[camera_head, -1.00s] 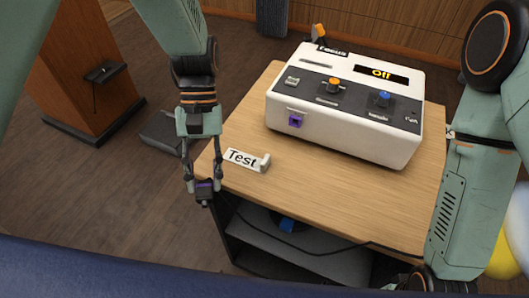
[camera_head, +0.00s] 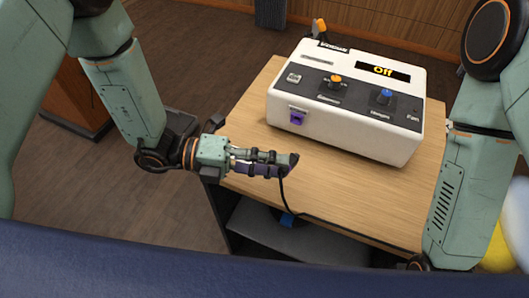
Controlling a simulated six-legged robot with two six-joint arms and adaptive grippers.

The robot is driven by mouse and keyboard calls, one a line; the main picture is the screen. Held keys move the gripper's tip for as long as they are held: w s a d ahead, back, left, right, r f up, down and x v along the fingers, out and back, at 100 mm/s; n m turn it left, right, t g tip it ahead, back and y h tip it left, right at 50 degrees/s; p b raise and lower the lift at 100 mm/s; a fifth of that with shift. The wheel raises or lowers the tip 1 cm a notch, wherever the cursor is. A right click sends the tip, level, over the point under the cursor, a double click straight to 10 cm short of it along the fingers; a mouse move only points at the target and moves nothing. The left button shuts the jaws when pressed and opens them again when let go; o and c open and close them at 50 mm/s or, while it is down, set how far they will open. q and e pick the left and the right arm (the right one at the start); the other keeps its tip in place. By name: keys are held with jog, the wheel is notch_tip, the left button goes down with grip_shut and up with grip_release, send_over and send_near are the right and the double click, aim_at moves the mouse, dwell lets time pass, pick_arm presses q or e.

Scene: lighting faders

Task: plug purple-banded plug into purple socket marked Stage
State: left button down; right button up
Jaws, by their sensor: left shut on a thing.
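My left gripper (camera_head: 280,163) is shut on the purple-banded plug (camera_head: 293,160), out over the front left of the table. The fingers point right and hide much of the plug; its dark end and black cable show at the fingertips. The purple socket (camera_head: 297,117) is on the front face of the white console (camera_head: 345,138), toward its left end. The plug is apart from the socket, in front of and below it in the picture. The lettering by the socket is too small to read. My right arm is at the right; its gripper is not in view.
The console stands on a wooden table (camera_head: 380,195), with an orange knob (camera_head: 335,81), a blue knob (camera_head: 386,96) and a display (camera_head: 383,72) reading "Off". The black cable (camera_head: 283,195) hangs toward a shelf below. The tabletop right of my left gripper is clear.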

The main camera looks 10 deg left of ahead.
pick_arm(q)
jog(key=n+t, duration=0.1)
jog(key=w+n+t, duration=0.1)
jog(key=t, duration=0.1)
jog(key=w+a+f+n+t, duration=0.1)
jog(key=shift+w+a+n+h, duration=0.1)
jog(key=shift+w+n+h, duration=0.15)
jog(key=shift+n+h, duration=0.05)
jog(key=shift+w+a+f+t, duration=0.1)
jog(key=shift+w+a+t, duration=0.15)
jog(key=shift+t, duration=0.25)
jog(key=shift+w+d+b, duration=0.35)
jog(key=shift+w+d, duration=0.15)
jog(key=shift+w, duration=0.3)
jog(key=shift+w+d+b, duration=0.2)
jog(key=shift+w+b, duration=0.25)
jog(key=shift+w, duration=0.65)
jog(key=shift+w+d, duration=0.3)
jog(key=shift+w, duration=0.25)
jog(key=shift+w, duration=0.1)
jog(key=shift+a, duration=0.1)
